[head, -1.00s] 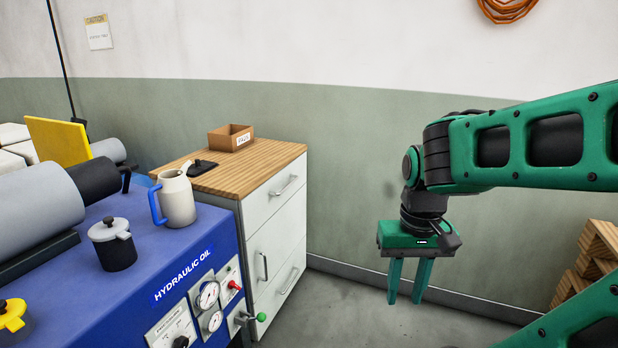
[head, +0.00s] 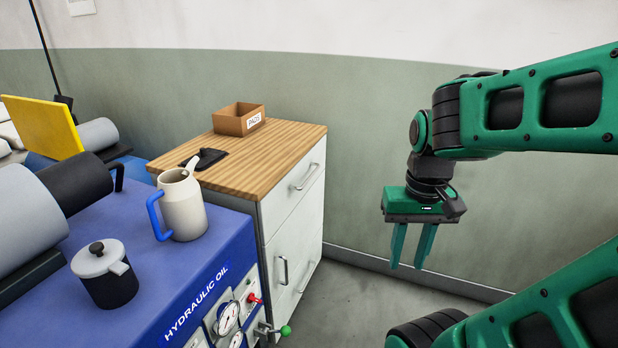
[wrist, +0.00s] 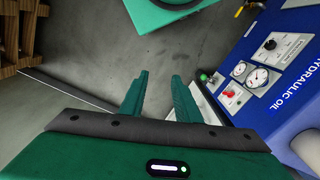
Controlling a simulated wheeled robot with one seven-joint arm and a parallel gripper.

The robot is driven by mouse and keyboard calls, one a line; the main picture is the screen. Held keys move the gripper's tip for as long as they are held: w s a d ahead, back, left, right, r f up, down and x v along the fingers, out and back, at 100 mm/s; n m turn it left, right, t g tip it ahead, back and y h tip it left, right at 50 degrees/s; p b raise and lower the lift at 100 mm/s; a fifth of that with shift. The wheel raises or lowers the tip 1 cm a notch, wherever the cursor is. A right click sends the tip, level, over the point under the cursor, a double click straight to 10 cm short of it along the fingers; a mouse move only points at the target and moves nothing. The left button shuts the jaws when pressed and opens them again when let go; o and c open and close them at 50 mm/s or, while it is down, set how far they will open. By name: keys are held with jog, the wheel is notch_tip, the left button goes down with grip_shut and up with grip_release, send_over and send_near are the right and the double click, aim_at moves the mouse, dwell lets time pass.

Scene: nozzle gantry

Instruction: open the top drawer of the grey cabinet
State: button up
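The grey cabinet (head: 268,236) stands against the wall in the head view, with a wooden top (head: 270,150). Its top drawer (head: 293,198) is shut and has a bar handle (head: 306,177). My gripper (head: 408,265) hangs in the air to the right of the cabinet, fingers pointing down. It is apart from the handle. In the wrist view its two fingers (wrist: 158,95) are spread with only floor between them.
The blue hydraulic oil machine (head: 217,262) stands in front of and left of the cabinet, with a red lever and a green knob (head: 285,331) sticking out. A jug (head: 183,208) and a lidded pot (head: 105,277) stand on it. A cardboard box (head: 238,120) sits on the cabinet. Bare floor lies right of the cabinet.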

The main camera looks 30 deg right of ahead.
jog(key=w+d+f+t+y, duration=0.15)
jog(key=w+f, duration=0.35)
jog(key=w, duration=0.8)
jog(key=w+d+f+t+y, duration=0.1)
jog(key=w+d+f+y, duration=0.3)
jog(key=w, duration=0.9)
jog(key=w+f+t+y, duration=0.1)
jog(key=w+f, duration=0.5)
jog(key=w, duration=0.8)
jog(key=m+t+y, duration=0.3)
jog(key=m+t, duration=0.1)
jog(key=t, duration=0.5)
send_near(312, 173)
jog(key=x, duration=1)
jog(key=shift+f, duration=0.4)
grip_shut()
